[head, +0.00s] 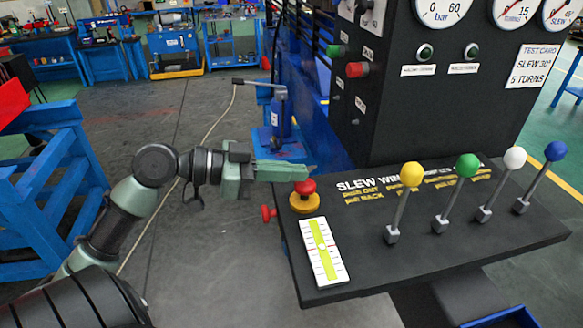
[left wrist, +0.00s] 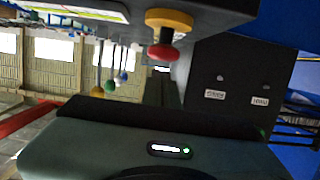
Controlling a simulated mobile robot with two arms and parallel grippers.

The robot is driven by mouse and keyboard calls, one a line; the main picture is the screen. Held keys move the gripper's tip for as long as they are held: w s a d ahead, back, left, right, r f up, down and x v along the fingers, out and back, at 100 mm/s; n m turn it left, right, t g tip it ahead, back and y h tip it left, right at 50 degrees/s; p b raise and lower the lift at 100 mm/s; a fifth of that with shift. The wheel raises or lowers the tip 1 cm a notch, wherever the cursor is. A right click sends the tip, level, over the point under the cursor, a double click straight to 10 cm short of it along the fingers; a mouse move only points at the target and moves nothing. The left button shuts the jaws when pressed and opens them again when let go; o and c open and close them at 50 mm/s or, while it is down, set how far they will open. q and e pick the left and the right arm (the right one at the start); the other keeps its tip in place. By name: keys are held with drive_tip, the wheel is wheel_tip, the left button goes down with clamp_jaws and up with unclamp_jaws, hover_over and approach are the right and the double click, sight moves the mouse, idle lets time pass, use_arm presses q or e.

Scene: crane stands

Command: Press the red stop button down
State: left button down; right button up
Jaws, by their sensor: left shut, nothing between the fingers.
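The red stop button (head: 305,187) is a red mushroom cap on a yellow round base (head: 304,204), at the left rear of the dark console top. It also shows in the left wrist view, upside down, with its red cap (left wrist: 163,53) hanging below the yellow base (left wrist: 168,19). My left gripper (head: 314,172) is shut and empty, its tips pointing right just over the red cap in the head view. In the left wrist view a gap shows between the cap and the gripper body. My right gripper is not in view.
Levers with yellow (head: 412,175), green (head: 467,165), white and blue knobs stand right of the button. A white and yellow-green level gauge (head: 323,252) lies in front. A red side knob (head: 267,214) juts from the console edge. A dark gauge panel (head: 440,90) rises behind.

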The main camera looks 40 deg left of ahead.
sight(296, 185)
use_arm(q)
drive_tip(key=shift+f, duration=0.45)
wheel_tip(296, 185, down, 2)
drive_tip(key=shift+f+b, duration=0.1)
drive_tip(key=shift+b, duration=1.1)
drive_tip(key=shift+s, duration=0.1)
